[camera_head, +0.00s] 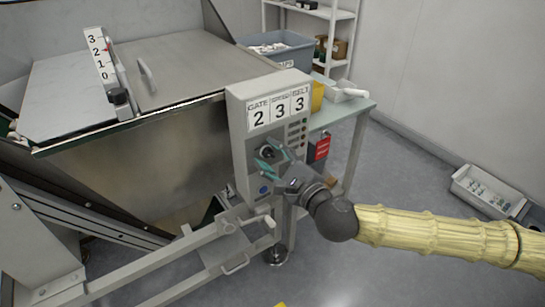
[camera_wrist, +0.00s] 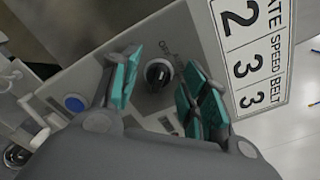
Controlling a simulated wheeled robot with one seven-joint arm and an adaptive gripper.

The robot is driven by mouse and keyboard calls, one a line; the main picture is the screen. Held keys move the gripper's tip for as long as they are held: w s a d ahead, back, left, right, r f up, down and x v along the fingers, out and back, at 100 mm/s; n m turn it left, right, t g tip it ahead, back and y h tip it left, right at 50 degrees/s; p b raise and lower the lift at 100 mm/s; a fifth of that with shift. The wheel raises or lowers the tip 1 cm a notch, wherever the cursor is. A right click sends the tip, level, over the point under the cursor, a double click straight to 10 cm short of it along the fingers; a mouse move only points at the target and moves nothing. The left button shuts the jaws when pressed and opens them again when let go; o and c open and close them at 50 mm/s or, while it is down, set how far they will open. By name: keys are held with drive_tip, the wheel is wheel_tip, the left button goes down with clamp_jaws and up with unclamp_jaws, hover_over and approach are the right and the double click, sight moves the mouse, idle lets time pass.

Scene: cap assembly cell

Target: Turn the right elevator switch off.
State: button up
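The grey control box (camera_head: 240,147) stands at the corner of the steel hopper and carries a sign reading gate 2, speed 3, belt 3. A black rotary switch (camera_wrist: 158,74) is on its face; in the head view the switch (camera_head: 266,151) is partly covered by my gripper. My gripper (camera_head: 273,158) is in front of the box. In the wrist view its two teal-padded fingers (camera_wrist: 155,88) are apart, one on each side of the switch, and nothing is between them but the knob. I cannot tell whether they touch it. The switch's lettering is too small to read fully.
A blue button (camera_wrist: 74,103) is below the switch. The hopper lid (camera_head: 185,65) and a 0–3 scale (camera_head: 101,57) are at the left. A table (camera_head: 350,110) with a yellow bin (camera_head: 317,96) stands behind the box.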

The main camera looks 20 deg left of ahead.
drive_tip(key=shift+d, duration=0.1)
drive_tip(key=v, duration=1.2)
idle(0.5)
